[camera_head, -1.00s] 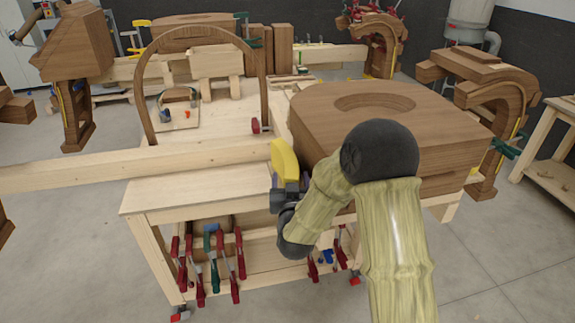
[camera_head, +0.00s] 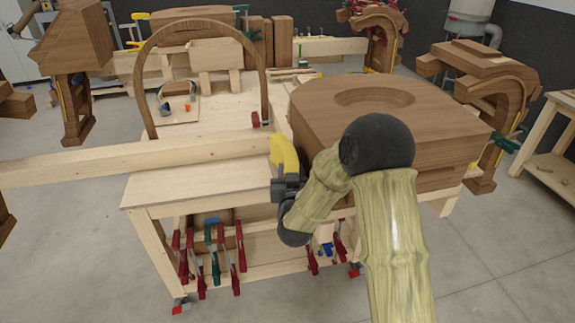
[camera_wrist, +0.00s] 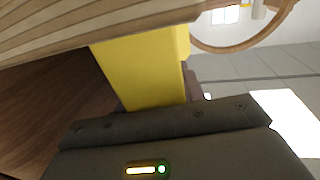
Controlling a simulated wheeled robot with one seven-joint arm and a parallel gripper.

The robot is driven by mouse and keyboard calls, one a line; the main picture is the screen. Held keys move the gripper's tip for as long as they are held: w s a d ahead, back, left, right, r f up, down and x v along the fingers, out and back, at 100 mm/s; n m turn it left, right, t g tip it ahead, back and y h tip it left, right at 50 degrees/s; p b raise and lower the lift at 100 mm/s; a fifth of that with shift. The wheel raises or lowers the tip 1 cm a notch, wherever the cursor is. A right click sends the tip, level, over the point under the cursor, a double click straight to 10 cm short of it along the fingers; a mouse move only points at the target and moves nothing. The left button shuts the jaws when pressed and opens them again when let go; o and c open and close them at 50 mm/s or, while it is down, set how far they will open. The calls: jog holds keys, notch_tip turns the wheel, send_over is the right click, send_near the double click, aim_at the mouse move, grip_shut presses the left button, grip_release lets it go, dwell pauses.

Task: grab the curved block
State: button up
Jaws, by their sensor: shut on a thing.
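The curved block (camera_head: 285,153) is yellow and stands upright at the right end of the long pale beam, beside the big brown seat form. It also shows in the wrist view (camera_wrist: 146,70), rising from my dark jaws. My gripper (camera_head: 285,178) is shut on its lower part in front of the bench. The lower end of the block is hidden by my gripper. I cannot tell whether the block touches the beam or the seat form.
The brown seat form (camera_head: 430,125) is close on the right. The long pale beam (camera_head: 130,158) crosses the bench (camera_head: 185,190) on the left. A wooden hoop (camera_head: 150,75) stands behind. Several red and green clamps (camera_head: 240,246) hang below. The floor at front left is clear.

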jog(key=shift+r, duration=0.2)
notch_tip(320, 180, up, 18)
jog(key=b, duration=0.3)
dwell(0.4)
jog(key=shift+d+f, duration=0.1)
jog(key=shift+f, duration=0.05)
dwell(0.4)
